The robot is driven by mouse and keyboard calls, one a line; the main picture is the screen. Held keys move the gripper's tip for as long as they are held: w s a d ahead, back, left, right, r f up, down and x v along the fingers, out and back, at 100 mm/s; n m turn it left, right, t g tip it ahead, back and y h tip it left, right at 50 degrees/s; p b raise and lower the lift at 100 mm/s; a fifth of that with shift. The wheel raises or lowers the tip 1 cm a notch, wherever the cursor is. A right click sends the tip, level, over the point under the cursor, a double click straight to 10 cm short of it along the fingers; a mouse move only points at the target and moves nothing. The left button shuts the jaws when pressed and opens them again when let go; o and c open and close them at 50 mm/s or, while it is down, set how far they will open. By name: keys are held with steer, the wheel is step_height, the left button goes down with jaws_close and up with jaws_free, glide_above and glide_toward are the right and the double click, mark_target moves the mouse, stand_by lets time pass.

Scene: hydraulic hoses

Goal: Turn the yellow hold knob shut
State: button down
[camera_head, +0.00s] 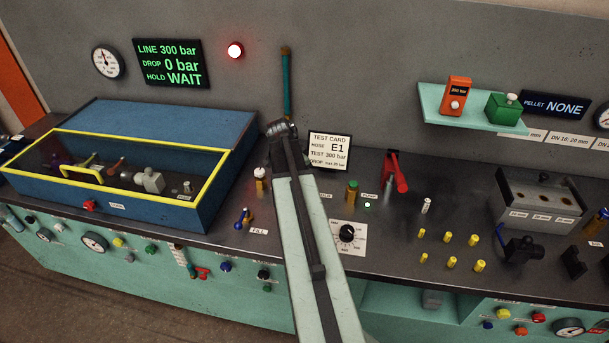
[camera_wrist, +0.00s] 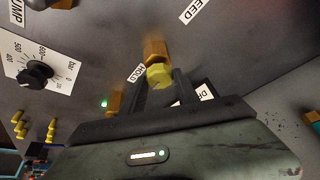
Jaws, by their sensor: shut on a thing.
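The yellow hold knob (camera_wrist: 159,75) shows in the wrist view at the end of an orange-brass valve body (camera_wrist: 154,50). A HOLD label (camera_wrist: 137,73) lies beside it. My gripper (camera_wrist: 160,84) is shut on the knob, with one dark finger on each side. In the head view my arm hides both the knob and my gripper. The wall display (camera_head: 170,63) reads LINE 300 bar, DROP 0 bar, HOLD WAIT. How far the knob is turned cannot be told.
A brass post (camera_head: 352,190) and a lit green lamp (camera_head: 367,205) stand near the knob, with a black dial (camera_head: 347,234) in front. A test card (camera_head: 329,151) stands behind. A red-handled clamp (camera_head: 396,172) is to the right; a blue lidded box (camera_head: 205,212) is left.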

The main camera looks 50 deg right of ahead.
steer(key=shift+w+m, duration=0.2)
steer(key=shift+m, duration=0.3)
stand_by(0.3)
steer(key=c, duration=0.9)
jaws_free()
steer(key=p+v, duration=0.7)
steer(key=shift+r, duration=0.35)
steer(key=shift+w+a, duration=0.1)
steer(key=shift+a, duration=0.15)
